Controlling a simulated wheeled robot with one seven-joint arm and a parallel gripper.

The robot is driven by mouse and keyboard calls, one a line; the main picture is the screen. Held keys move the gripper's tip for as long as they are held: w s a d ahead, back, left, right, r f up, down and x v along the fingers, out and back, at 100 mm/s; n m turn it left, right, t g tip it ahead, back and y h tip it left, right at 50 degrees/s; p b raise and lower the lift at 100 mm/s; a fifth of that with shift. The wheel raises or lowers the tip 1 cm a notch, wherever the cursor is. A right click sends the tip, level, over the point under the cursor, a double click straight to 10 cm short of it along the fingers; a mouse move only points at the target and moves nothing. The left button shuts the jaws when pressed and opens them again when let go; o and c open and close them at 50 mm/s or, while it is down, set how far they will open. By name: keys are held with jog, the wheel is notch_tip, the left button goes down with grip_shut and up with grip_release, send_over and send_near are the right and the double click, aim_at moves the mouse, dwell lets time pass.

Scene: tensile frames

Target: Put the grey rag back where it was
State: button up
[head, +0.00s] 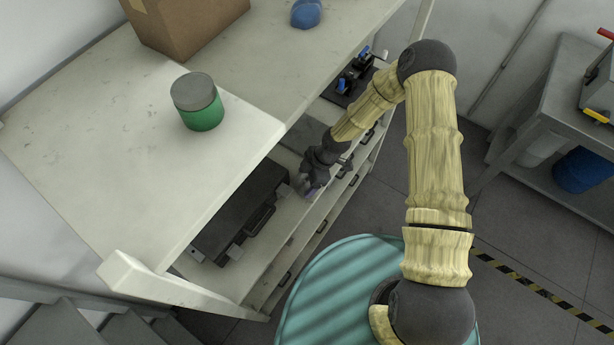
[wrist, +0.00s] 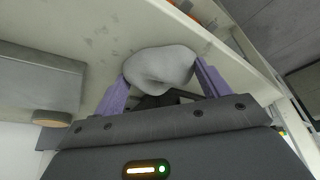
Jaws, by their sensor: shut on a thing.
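The grey rag (wrist: 160,68) is a pale, rounded bundle between the two purple fingers of my gripper (wrist: 161,76) in the wrist view. My gripper is shut on it. In the head view my gripper (head: 311,186) is low over the shelf under the tabletop, beside a black case. The rag is hard to make out there, mostly covered by the gripper. I cannot tell whether the rag touches the shelf surface (wrist: 90,35).
The black case (head: 238,212) lies on the shelf left of my gripper. Above, the tabletop (head: 90,130) holds a green jar (head: 200,103), a cardboard box (head: 187,22) and a blue lump (head: 306,13). A black tray with blue items (head: 350,80) sits farther along. Bare shelf shows toward the front.

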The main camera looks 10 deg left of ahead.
jog(key=o, duration=1)
jog(key=shift+f, duration=0.1)
jog(key=shift+c, duration=0.2)
jog(key=b+v, duration=0.4)
jog(key=v, duration=0.8)
jog(key=shift+d, duration=0.15)
